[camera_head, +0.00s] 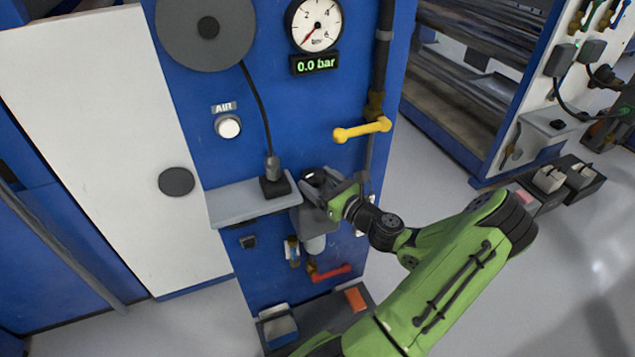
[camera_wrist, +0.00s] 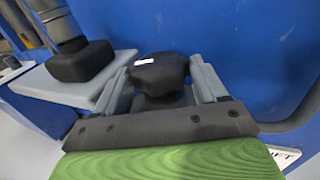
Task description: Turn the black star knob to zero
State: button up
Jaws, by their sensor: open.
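The black star knob (camera_wrist: 160,75) with a white mark on top shows in the wrist view, between the two grey fingers of my gripper (camera_wrist: 160,85). The fingers stand open on either side of it; whether either one touches it I cannot tell. In the head view my gripper (camera_head: 318,186) is at the regulator (camera_head: 316,225) under the gauge, and the knob is mostly hidden by it. The round pressure gauge (camera_head: 314,25) has its red needle at the low end. The digital display (camera_head: 314,64) below it reads 0.0 bar.
A grey shelf (camera_head: 245,204) with a black block and cable (camera_head: 274,184) is just left of my gripper. A yellow lever (camera_head: 362,130) sticks out above right, a red lever (camera_head: 332,272) below. A white AIR button (camera_head: 228,126) is on the blue panel.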

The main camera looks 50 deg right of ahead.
jog(key=shift+w, duration=0.35)
jog(key=shift+c, duration=0.3)
jog(key=c, duration=0.7)
jog(key=shift+d+r+y+p, duration=0.1)
jog(key=shift+y+p, duration=0.2)
